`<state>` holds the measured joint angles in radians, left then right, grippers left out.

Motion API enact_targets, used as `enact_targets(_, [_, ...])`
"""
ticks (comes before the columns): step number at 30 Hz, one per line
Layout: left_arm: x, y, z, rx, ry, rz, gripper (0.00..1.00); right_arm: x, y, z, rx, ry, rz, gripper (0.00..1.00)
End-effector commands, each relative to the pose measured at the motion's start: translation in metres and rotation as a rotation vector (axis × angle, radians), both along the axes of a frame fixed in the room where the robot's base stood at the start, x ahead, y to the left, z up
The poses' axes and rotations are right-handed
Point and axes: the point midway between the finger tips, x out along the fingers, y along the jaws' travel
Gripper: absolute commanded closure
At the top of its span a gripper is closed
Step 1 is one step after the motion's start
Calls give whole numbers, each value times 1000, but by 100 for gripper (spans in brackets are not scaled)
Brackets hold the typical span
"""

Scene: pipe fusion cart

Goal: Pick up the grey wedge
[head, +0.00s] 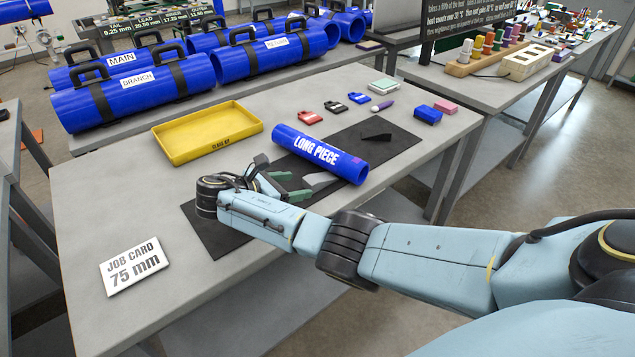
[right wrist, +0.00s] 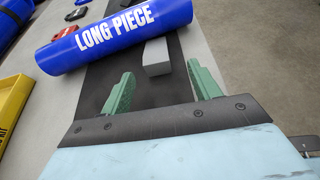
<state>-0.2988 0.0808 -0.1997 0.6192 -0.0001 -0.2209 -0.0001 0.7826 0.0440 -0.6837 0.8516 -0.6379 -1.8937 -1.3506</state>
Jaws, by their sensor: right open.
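The grey wedge (head: 321,180) lies on the dark mat (head: 215,238), close beside the blue pipe labelled LONG PIECE (head: 352,167). In the right wrist view the grey wedge (right wrist: 157,56) shows ahead of the fingertips, roughly in line with the gap between them and near the pipe (right wrist: 115,38). My right gripper (head: 288,187) has green fingers spread apart with nothing between them; it also shows open in the right wrist view (right wrist: 160,72). Whether the wedge touches the pipe is hard to tell. My left gripper is not in view.
A yellow tray (head: 207,132) stands to the left behind the pipe. A job card (head: 135,266) reading 75 mm lies at the front left. A dark wedge-like piece (head: 376,137) lies on the mat beyond the pipe. Small coloured items and a blue block (head: 428,115) stand farther back.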

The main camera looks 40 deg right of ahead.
Motion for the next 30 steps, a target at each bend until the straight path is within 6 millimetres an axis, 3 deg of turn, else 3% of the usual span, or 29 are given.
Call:
enact_targets(8, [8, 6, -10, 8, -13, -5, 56, 8, -38, -15, -1, 1, -3, 38])
enact_targets(15, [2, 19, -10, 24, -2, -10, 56, 8, -40, -16, 1, 0, 0, 38])
enact_targets(27, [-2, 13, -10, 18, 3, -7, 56, 8, -40, -15, 0, 0, 0, 88])
enact_targets(30, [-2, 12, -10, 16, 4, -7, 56, 8, -40, -16, 0, 0, -1, 88])
